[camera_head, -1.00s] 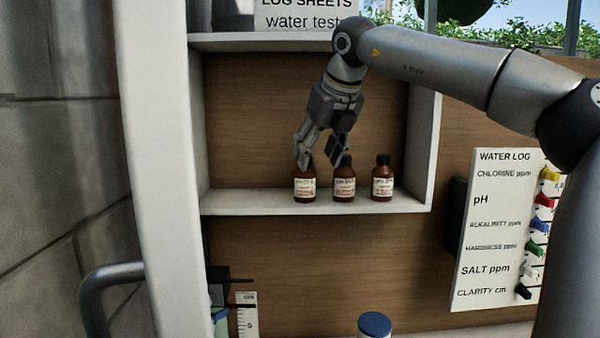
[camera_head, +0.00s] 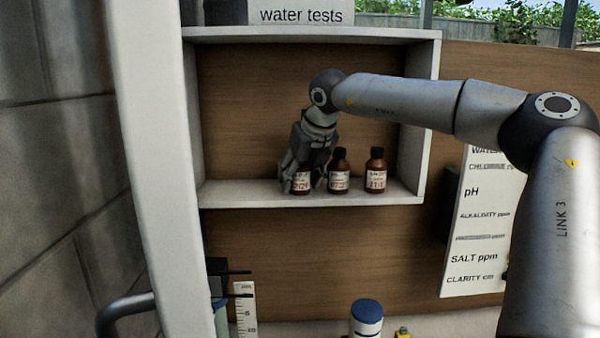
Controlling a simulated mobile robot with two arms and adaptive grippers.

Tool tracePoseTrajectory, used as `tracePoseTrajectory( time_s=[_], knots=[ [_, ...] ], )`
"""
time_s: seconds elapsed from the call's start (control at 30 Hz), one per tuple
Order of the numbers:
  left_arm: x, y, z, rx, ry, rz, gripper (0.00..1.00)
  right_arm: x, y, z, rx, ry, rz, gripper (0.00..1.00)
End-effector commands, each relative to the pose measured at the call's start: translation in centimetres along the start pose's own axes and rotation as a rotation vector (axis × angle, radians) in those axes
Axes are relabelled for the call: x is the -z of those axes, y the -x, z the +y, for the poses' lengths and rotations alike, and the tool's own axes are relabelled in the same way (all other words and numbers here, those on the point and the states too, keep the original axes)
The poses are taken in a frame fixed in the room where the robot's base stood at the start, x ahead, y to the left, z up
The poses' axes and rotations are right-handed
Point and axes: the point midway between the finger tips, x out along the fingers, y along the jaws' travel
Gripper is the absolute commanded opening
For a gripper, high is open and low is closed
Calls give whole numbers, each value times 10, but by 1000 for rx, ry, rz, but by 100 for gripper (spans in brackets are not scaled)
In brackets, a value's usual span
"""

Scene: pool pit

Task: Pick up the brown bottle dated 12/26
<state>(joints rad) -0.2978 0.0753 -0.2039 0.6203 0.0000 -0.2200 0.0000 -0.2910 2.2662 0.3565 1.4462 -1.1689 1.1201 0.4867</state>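Three small brown bottles with black caps and pale labels stand upright in a row on the shelf: the left bottle (camera_head: 302,183), the middle bottle (camera_head: 339,175) and the right bottle (camera_head: 376,174). Their labels carry reddish print, too small and blurred for me to read the dates. My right gripper (camera_head: 304,183) is lowered at the left bottle, with its fingers on either side of it, and hides its cap and upper part. The fingers look open; whether either touches the glass is unclear. My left gripper is not in view.
The bottles stand on the lower board of a white shelf box (camera_head: 250,199), with free room at left. A water log board (camera_head: 482,225) hangs at right. Below are a blue-capped container (camera_head: 367,312) and a white measuring scale (camera_head: 244,308). A metal rail (camera_head: 128,308) is at lower left.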

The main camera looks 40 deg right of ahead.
Motion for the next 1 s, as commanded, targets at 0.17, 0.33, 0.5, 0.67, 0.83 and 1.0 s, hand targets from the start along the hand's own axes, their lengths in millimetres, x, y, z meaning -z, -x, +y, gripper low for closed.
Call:
tracePoseTrajectory(
  time_s=[0.17,0.33,0.5,0.67,0.83,1.0],
  knots=[
    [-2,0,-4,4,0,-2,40,0,0,0,0,0,0,31],
    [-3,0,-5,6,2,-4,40,-1,1,0,0,0,-2,15],
    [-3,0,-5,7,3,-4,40,-1,1,0,0,0,-2,15],
    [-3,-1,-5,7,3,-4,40,-4,6,0,1,-1,-2,15],
    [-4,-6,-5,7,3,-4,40,-15,23,0,1,-1,-4,15],
    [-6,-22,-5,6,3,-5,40,-12,60,8,0,2,-8,15]
  ],
)
